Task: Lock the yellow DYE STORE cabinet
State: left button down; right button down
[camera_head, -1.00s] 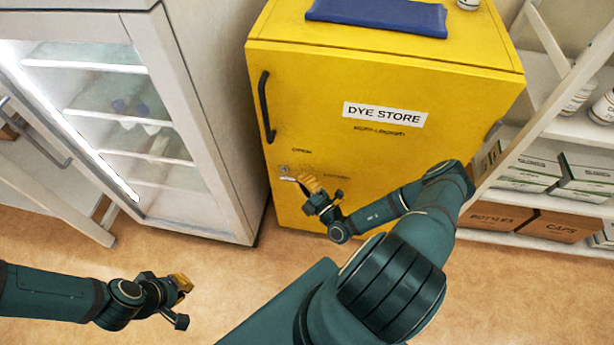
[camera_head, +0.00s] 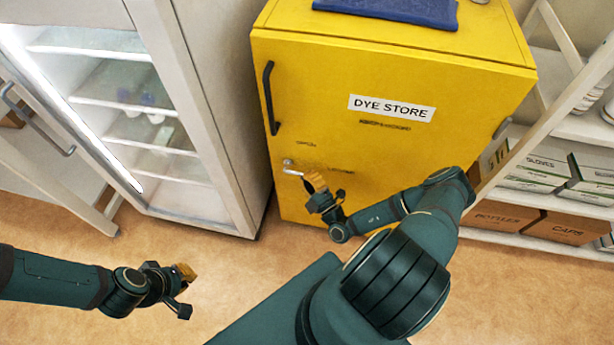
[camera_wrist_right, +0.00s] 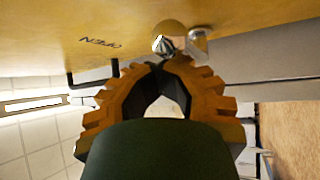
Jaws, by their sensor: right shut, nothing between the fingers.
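The yellow DYE STORE cabinet (camera_head: 340,80) stands in the middle of the head view with its door closed. A small metal lock (camera_head: 288,163) with a short lever (camera_head: 294,173) is low on the door's left side, below the black door handle (camera_head: 270,98). My right gripper (camera_head: 310,182) is shut and empty, just below and right of the lock. In the right wrist view its closed fingertips (camera_wrist_right: 165,64) are close to the metal lock lever (camera_wrist_right: 197,45); contact cannot be told. My left gripper (camera_head: 188,272) hangs over the floor; its finger opening is unclear.
A glass-fronted fridge (camera_head: 190,110) stands close on the cabinet's left. Shelves with boxes (camera_head: 540,172) are on the right. A blue folded cloth (camera_head: 390,8) lies on the cabinet. The word OPEN (camera_wrist_right: 100,44) is printed on the door. Floor (camera_head: 230,300) in front is free.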

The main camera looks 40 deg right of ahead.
notch_tip(320, 180, up, 4)
jog(key=p, duration=0.4)
jog(key=s+a+f+b, duration=0.1)
jog(key=s+a+f, duration=0.3)
jog(key=f, duration=0.3)
jog(key=shift+s+a+f+b, duration=0.35)
jog(key=shift+a+f+b, duration=0.05)
jog(key=shift+a, duration=0.4)
